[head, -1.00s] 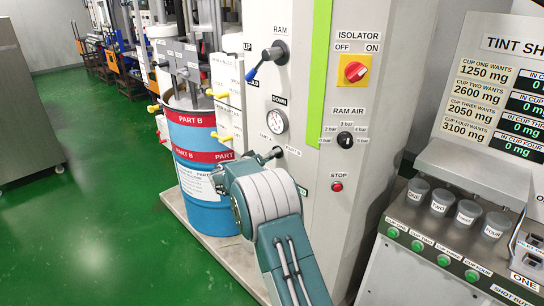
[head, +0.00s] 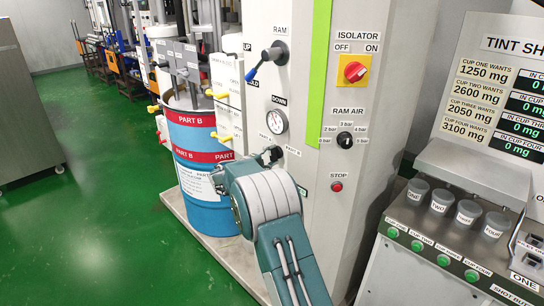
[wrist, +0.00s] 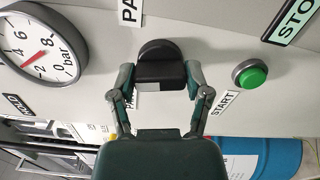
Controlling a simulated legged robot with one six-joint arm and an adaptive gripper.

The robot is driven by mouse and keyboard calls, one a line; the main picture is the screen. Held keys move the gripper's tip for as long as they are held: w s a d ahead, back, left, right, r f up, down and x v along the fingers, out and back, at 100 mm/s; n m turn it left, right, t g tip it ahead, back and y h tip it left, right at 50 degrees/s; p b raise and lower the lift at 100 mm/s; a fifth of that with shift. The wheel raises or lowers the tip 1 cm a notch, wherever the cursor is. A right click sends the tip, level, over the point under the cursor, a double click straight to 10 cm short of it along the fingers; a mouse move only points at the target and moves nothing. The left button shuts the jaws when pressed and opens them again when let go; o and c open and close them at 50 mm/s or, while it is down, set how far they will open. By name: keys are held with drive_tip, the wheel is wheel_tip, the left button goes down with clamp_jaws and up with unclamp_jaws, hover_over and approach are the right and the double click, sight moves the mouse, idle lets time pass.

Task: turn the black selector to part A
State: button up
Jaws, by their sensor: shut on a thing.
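The black selector (wrist: 160,50) is a round knob with a raised bar on the pale panel, in the middle of the wrist view. In the head view the selector (head: 272,154) is small and dark, partly hidden by my wrist. My gripper (wrist: 160,76) is shut on it, one finger on each side of the bar. Two part labels beside it are cut off or partly covered in the wrist view, so I cannot tell which one it points to.
A pressure gauge (wrist: 40,48) is left of the selector in the wrist view, and a green start button (wrist: 250,73) is close on the right. The head view shows a blue Part B drum (head: 205,165), the ram lever (head: 268,61) and a red stop button (head: 337,187).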

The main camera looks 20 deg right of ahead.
drive_tip(key=n, duration=0.6)
drive_tip(key=shift+w+a+f+n, duration=0.1)
drive_tip(key=shift+f+n, duration=0.2)
idle(0.4)
drive_tip(key=o, duration=1.2)
drive_tip(key=shift+f, duration=0.1)
drive_tip(key=shift+c, duration=0.2)
drive_tip(key=shift+r, duration=0.2)
drive_tip(key=shift+r, duration=0.1)
drive_tip(key=v, duration=1.2)
